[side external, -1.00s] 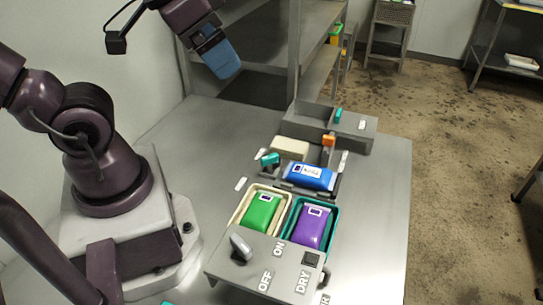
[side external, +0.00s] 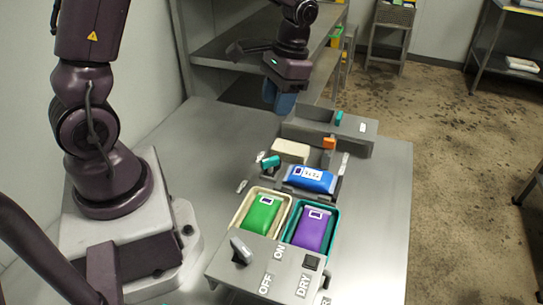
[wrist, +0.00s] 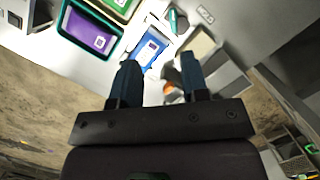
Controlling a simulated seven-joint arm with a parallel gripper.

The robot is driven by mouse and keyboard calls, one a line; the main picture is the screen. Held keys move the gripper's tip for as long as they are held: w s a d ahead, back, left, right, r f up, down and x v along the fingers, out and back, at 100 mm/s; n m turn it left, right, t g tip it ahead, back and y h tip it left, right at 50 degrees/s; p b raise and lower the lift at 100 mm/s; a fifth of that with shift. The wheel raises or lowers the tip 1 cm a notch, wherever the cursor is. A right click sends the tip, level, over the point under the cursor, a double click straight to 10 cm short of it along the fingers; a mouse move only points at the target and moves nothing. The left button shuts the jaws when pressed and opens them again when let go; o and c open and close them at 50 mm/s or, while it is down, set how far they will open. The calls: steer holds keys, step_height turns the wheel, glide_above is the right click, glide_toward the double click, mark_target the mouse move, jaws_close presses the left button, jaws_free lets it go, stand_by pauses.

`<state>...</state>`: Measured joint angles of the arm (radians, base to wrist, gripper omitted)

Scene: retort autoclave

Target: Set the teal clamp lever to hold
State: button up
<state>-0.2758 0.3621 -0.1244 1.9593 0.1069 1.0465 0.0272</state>
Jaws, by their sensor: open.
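The teal clamp lever (side external: 270,162) stands at the left side of the grey clamp fixture that holds a blue pouch (side external: 310,178). In the wrist view the lever (wrist: 172,18) shows near the top edge, beside a white HOLD label (wrist: 205,14). My gripper (side external: 280,100) is above the table behind the fixture, pointing down, apart from the lever. In the wrist view its two blue fingers (wrist: 160,66) are spread with nothing held between them.
A cream block (side external: 290,150) lies behind the pouch. A grey bin (side external: 356,140) with a teal piece is behind. Trays with green (side external: 262,214) and purple (side external: 312,228) pouches and a switch panel (side external: 262,262) are in front.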

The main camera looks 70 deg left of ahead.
steer(key=g, duration=0.2)
glide_toward(271, 159)
step_height(271, 159, up, 2)
steer(key=w+r, duration=0.1)
steer(key=shift+m, duration=0.4)
steer(key=x, duration=1.2)
steer(key=shift+f, duration=0.35)
jaws_close()
